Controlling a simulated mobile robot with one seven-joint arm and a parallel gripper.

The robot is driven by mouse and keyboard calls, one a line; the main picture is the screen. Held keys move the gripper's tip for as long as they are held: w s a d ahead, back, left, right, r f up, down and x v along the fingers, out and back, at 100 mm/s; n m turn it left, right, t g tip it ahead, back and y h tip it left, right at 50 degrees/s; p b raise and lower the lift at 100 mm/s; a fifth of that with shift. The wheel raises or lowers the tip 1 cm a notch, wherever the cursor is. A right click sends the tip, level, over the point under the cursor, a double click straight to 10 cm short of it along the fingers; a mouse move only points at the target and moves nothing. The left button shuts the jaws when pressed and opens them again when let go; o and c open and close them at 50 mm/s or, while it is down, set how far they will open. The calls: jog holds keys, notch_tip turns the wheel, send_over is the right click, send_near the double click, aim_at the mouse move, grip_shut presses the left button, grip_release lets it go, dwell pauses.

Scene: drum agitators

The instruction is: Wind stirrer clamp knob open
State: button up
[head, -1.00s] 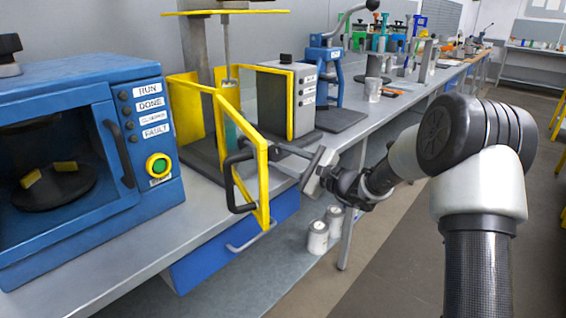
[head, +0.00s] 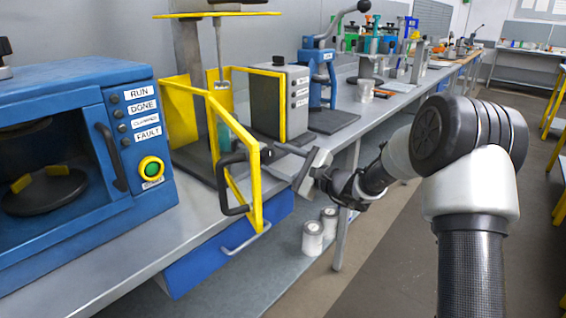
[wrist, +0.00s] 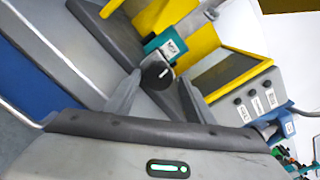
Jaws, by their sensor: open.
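In the wrist view, a round black knob (wrist: 157,73) with a pale line across its face sits beside a labelled teal block (wrist: 168,43). My gripper (wrist: 158,88) is open, with one grey finger on each side just below the knob. I cannot tell whether either finger touches it. In the head view, the stirrer station has a vertical shaft (head: 219,45) and an open yellow guard frame (head: 257,180) with a black handle (head: 226,185). My gripper (head: 280,150) reaches in from the right beside this frame. Its fingertips and the knob are hard to make out there.
A blue cabinet machine (head: 75,150) stands to the left on the grey bench. A grey control box (head: 297,100) and a blue lever press (head: 318,75) stand behind my gripper. White cans (head: 313,238) sit below the bench.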

jog(key=shift+s+a+f, duration=0.1)
jog(key=shift+f, duration=0.2)
